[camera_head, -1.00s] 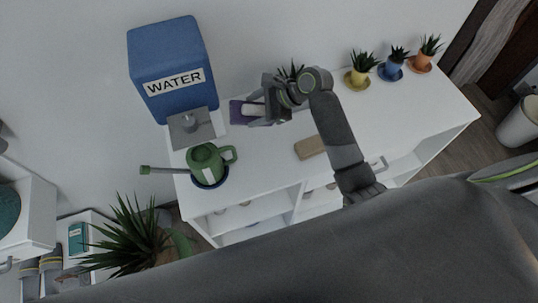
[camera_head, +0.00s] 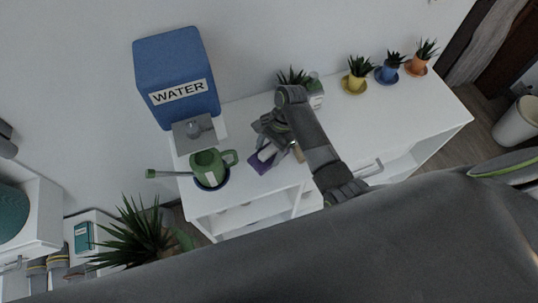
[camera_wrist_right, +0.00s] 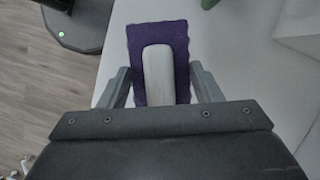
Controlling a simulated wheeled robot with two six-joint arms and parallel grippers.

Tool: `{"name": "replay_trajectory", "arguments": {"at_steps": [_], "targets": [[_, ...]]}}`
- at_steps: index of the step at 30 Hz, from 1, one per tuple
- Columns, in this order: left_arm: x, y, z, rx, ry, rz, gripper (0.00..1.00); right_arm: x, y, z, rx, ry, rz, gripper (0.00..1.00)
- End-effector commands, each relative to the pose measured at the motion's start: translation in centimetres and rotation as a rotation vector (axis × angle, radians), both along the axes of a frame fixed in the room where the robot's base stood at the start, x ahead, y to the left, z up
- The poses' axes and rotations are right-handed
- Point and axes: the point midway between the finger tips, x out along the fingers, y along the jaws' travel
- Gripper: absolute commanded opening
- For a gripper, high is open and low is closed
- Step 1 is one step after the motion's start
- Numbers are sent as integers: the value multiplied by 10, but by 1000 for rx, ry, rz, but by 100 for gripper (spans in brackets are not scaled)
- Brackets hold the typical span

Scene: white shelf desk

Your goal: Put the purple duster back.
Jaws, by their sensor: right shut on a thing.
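The purple duster (camera_head: 257,166) has a flat purple pad and a pale handle on its back. In the head view it is at the front edge of the white desk top, just right of the green watering can. My right gripper (camera_head: 267,147) is shut on it. In the right wrist view the purple pad (camera_wrist_right: 177,35) and the pale handle (camera_wrist_right: 158,72) lie between the two fingers of my right gripper (camera_wrist_right: 163,84). I cannot tell whether the pad touches the desk. My left gripper is not in view.
A green watering can (camera_head: 207,165) sits in a blue dish under the blue water tank (camera_head: 177,70). A brown block (camera_head: 298,152) is partly hidden by my right arm. Several potted plants, including a yellow pot (camera_head: 355,82), line the back. The desk's right part (camera_head: 400,120) is clear.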

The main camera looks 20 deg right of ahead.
Motion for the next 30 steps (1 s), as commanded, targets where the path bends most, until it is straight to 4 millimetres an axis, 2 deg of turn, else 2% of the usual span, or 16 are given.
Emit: {"name": "replay_trajectory", "arguments": {"at_steps": [3,7,18,19,23,30], "targets": [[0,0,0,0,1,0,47,-1,0,-18,-1,4,-1,40],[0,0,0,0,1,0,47,-1,0,-32,0,2,0,40],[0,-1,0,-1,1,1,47,0,0,-37,0,0,-1,40],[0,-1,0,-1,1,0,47,0,0,-37,0,0,-1,61],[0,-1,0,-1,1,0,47,0,0,-36,0,0,-1,78],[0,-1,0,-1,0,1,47,0,0,-36,0,0,-1,80]]}}
